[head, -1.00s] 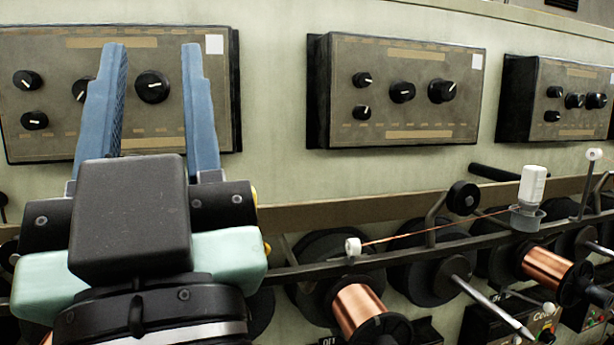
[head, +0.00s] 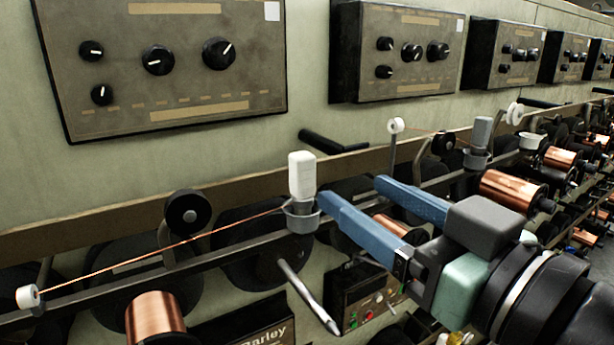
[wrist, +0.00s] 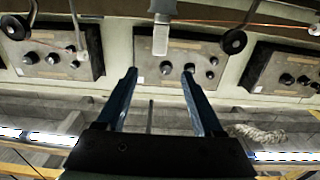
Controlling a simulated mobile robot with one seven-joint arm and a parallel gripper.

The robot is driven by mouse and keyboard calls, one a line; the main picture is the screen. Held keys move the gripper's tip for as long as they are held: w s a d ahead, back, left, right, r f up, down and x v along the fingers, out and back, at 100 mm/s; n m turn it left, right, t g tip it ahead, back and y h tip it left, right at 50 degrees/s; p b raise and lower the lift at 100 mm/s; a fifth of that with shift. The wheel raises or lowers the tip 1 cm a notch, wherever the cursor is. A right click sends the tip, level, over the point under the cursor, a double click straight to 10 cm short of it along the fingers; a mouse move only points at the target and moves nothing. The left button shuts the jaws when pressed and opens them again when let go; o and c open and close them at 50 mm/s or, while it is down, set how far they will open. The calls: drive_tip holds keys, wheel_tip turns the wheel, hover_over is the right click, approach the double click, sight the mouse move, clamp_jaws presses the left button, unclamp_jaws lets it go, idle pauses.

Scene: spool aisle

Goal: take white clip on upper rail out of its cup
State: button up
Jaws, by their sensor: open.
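The white clip (head: 302,176) stands upright in a small grey cup (head: 302,222) on the upper rail. My gripper (head: 349,187) is just right of it in the head view, its blue fingers apart and empty. The near fingertip looks close to the cup; I cannot tell whether they touch. In the wrist view a pale block, which looks like the clip (wrist: 160,40), hangs upside down in the picture. It lies beyond and between the open fingertips of my gripper (wrist: 160,72). The clip's lower end is hidden in the cup.
A copper wire (head: 165,247) runs left from the cup past a black pulley (head: 188,212) to a white guide (head: 28,296). A grey clip (head: 482,132) stands in another cup farther right. Copper spools (head: 155,315) and a metal rod (head: 308,296) lie below the rail.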

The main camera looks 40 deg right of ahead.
sight(308, 164)
drive_tip(key=p+x, duration=0.3)
drive_tip(key=x, duration=0.3)
drive_tip(key=shift+w, duration=0.4)
drive_tip(key=p+x, duration=0.2)
drive_tip(key=x, duration=0.1)
drive_tip(key=p+x, duration=0.1)
drive_tip(key=x, duration=0.1)
drive_tip(key=shift+d+f+p, duration=0.2)
drive_tip(key=shift+f+p, duration=0.05)
drive_tip(key=shift+p, duration=0.1)
drive_tip(key=shift+w+d+f, duration=0.1)
drive_tip(key=shift+w+f, duration=0.1)
drive_tip(key=shift+w, duration=0.2)
clamp_jaws()
